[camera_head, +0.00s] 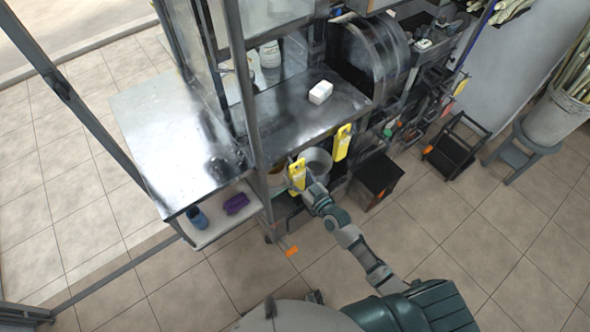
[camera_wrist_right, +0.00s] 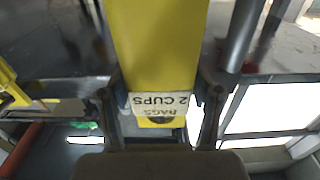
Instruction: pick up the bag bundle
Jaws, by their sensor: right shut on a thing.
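The yellow bag bundle (camera_head: 296,174) is at the front edge of the metal counter in the head view. In the right wrist view the yellow bundle (camera_wrist_right: 157,45) fills the upper middle, with a white label reading "BAGS 2 CUPS" upside down. My right gripper (camera_head: 304,186) reaches it from below right and is shut on its lower end. Its two fingers (camera_wrist_right: 160,103) stand on either side of the bundle. A second yellow bundle (camera_head: 342,142) hangs to the right, apart from my gripper. My left gripper is not in view.
The metal counter (camera_head: 285,112) carries a white block (camera_head: 320,92). A grey pot (camera_head: 317,163) is beneath it, close to my right gripper. A frame post stands left of the bundle. The tiled floor in front is mostly clear.

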